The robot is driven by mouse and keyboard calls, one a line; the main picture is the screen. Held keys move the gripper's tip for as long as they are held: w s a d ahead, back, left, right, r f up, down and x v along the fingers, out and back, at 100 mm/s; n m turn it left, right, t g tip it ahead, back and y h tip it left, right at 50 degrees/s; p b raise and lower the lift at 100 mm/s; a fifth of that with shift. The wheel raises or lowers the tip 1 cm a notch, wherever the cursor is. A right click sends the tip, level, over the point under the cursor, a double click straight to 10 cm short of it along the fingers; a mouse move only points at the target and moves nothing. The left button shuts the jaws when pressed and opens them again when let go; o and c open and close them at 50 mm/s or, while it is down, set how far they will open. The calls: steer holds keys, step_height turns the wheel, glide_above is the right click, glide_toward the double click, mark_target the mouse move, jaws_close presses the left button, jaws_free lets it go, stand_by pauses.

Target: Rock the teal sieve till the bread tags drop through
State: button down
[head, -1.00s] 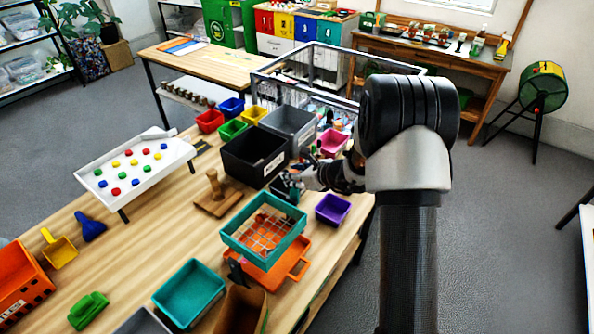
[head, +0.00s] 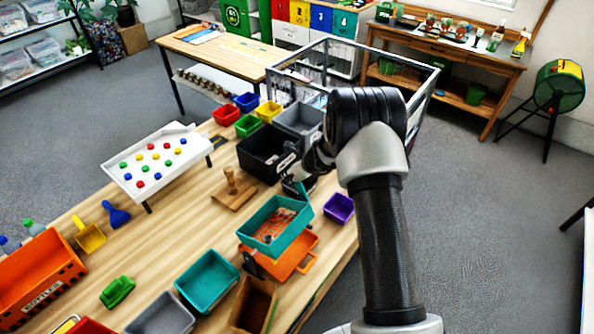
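The teal sieve (head: 262,238) is over the orange tray (head: 303,252) on the wooden table. It looks tilted, and its near wall hides part of the mesh. Small orange pieces, which look like the bread tags (head: 272,229), show inside it. I cannot tell how many lie above or below the mesh. My gripper (head: 300,188) is at the sieve's far corner, close to its rim. My arm and the small scale hide whether the fingers are closed on the rim.
A black bin (head: 262,163) and a purple bin (head: 339,207) stand near my gripper. A wooden block with a knob (head: 233,192) is left of the sieve. A teal bin (head: 208,281) and a brown box (head: 252,303) stand in front. Bare table lies left of the sieve.

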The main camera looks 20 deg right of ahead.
steer(key=shift+w+a+f, duration=0.25)
steer(key=shift+w+a, duration=0.05)
steer(key=shift+w, duration=0.15)
steer(key=shift+w+a+f, duration=0.1)
steer(key=shift+a, duration=0.05)
stand_by(0.3)
steer(key=c, duration=1.2)
jaws_free()
steer(key=v, duration=1.2)
